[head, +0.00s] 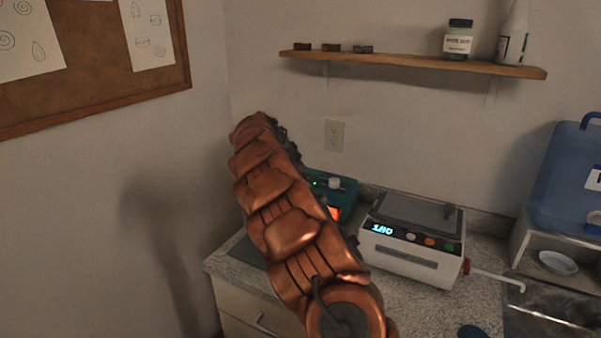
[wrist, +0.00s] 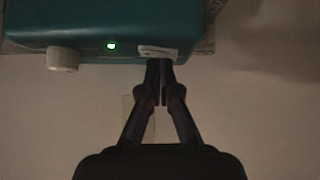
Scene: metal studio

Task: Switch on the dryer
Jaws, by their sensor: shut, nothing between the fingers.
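A teal box (head: 345,190) stands on the counter, partly hidden behind my copper arm. It has a lit green light (head: 316,183), a pale knob (head: 335,183) and an orange glow on its front. In the wrist view the teal box (wrist: 95,22) shows its green light (wrist: 111,45), knob (wrist: 62,59) and a white switch (wrist: 157,52). My gripper (wrist: 160,72) is shut and empty, its tips at the switch's edge; I cannot tell whether they touch. A white machine (head: 410,250) with a grey lid shows a lit "180" display. No label tells me which device is the dryer.
A blue container (head: 570,185) and a small dish (head: 558,263) are at the right. A wooden shelf (head: 400,63) with bottles hangs above. A white pipe (head: 500,277) sticks out from the white machine. My arm covers the counter's left part.

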